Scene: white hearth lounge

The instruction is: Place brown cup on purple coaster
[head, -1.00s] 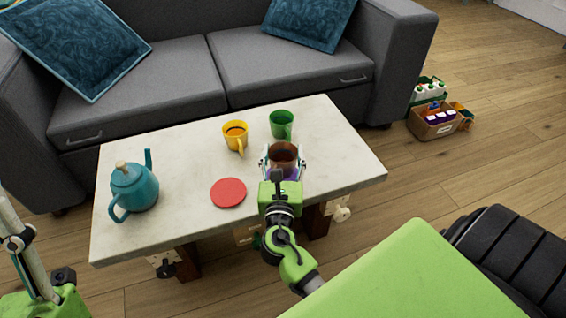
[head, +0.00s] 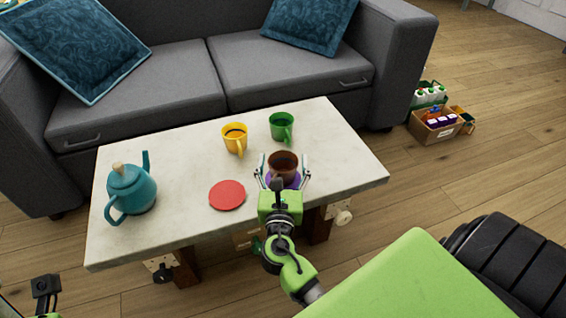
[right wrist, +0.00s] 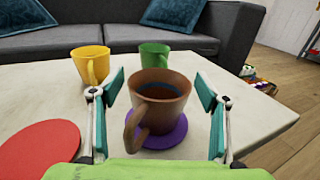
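The brown cup (head: 283,165) stands upright on the purple coaster (head: 296,181) near the table's right front. The right wrist view shows the cup (right wrist: 162,95) with its handle toward me and the coaster (right wrist: 172,137) beneath it, partly hidden. My right gripper (head: 284,172) is open, with one finger on each side of the cup. In the right wrist view, gaps show between the cup and both fingers (right wrist: 160,108). Only a dark part of my left arm shows at the lower left of the head view; its fingers are out of view.
A yellow cup (head: 235,139) and a green cup (head: 281,127) stand behind the brown cup. A red coaster (head: 227,195) lies to its left, and a teal teapot (head: 131,188) stands at the table's left. A grey sofa (head: 150,85) is behind the table (head: 180,222).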

